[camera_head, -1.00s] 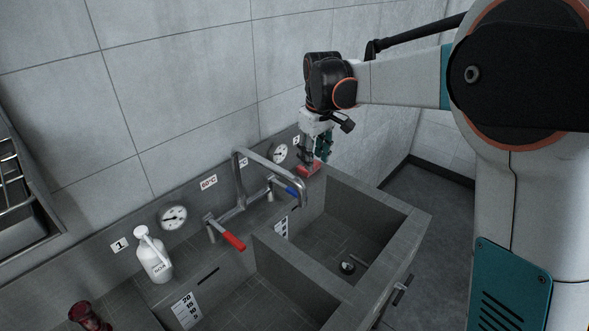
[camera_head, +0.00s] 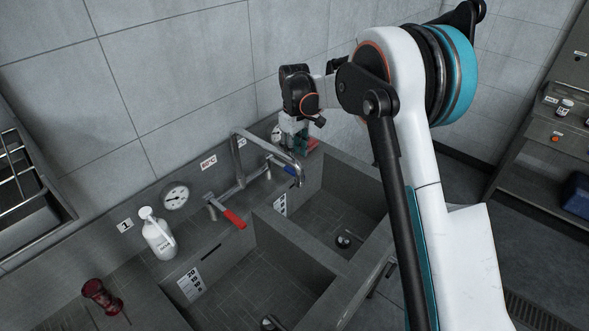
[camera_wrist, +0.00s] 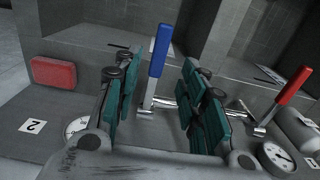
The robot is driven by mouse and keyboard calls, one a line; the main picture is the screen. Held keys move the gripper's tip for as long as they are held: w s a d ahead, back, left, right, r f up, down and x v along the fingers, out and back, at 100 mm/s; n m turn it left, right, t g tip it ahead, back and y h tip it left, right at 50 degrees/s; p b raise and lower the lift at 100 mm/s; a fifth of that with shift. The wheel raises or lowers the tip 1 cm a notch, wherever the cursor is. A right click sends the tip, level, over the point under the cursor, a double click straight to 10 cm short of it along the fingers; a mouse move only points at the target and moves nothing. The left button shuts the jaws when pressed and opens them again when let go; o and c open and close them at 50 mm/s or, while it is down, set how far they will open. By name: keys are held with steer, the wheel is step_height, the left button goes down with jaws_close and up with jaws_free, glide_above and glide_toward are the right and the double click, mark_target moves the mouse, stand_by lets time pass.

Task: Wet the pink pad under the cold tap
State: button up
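The pink pad, a reddish block (camera_wrist: 53,72), lies on the sink ledge at the left of the wrist view. In the head view only part of it (camera_head: 313,144) shows, just right of my gripper (camera_head: 297,147). The cold tap's blue lever (camera_wrist: 160,52) stands in the gap between my fingers in the wrist view; whether they touch it cannot be told. It also shows in the head view (camera_head: 291,169), near the bent metal spout (camera_head: 270,147). My gripper (camera_wrist: 155,78) is open, its green-padded fingers apart, with nothing held.
The hot tap's red lever (camera_head: 232,218) is left of the spout. Two grey basins lie below, divided by a wall (camera_head: 290,232). A white bottle (camera_head: 158,236), a round gauge (camera_head: 175,196) and a red object (camera_head: 101,296) are on the left.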

mark_target(294, 171)
step_height(294, 171, down, 7)
steer(key=shift+f+b, duration=0.15)
steer(key=shift+b, duration=0.15)
steer(key=shift+c, duration=0.3)
jaws_close()
